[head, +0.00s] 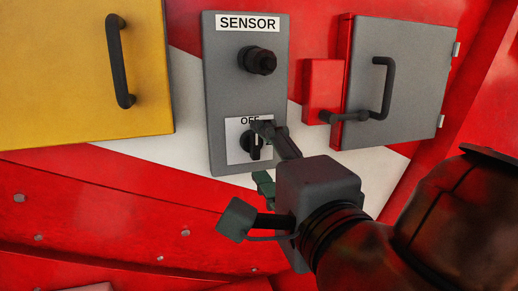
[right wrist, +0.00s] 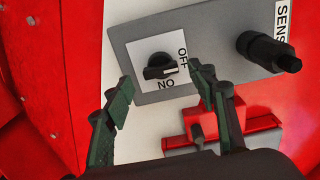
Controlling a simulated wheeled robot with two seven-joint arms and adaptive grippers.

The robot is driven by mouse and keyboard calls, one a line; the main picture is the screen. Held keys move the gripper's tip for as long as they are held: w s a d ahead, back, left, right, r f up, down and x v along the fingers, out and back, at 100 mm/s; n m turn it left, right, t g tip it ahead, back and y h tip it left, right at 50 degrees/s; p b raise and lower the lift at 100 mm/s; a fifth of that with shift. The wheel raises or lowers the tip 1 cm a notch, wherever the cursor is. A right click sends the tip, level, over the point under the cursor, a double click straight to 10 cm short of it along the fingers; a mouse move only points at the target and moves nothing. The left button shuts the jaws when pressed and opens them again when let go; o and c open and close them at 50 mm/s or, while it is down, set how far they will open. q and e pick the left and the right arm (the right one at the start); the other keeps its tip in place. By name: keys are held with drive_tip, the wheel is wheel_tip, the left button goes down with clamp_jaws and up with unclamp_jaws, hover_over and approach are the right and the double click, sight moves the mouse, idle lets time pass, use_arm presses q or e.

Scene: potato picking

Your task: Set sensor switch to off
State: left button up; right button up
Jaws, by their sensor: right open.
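The sensor panel (head: 222,90) is a grey plate labelled SENSOR on the red and white wall. Low on it, a white label carries the black rotary switch (head: 254,147), with OFF above it; the right wrist view shows the switch (right wrist: 159,66) with both OFF and ON readable. Its grip bar lies roughly along the panel's up-down line; I cannot tell which end is the pointer. My right gripper (head: 263,155) is open and empty, fingers spread toward the switch. In the right wrist view, the gripper (right wrist: 162,84) has the switch framed slightly beyond its fingertips, apparently apart. My left gripper is not visible.
A black knob (head: 257,60) sticks out above the switch. A red block (head: 322,88) and a grey door (head: 405,85) with a dark handle stand close on the right. A yellow door (head: 70,80) with a black handle is on the left.

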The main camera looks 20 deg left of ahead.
drive_tip(key=v, duration=0.8)
drive_tip(key=shift+s+d, duration=0.3)
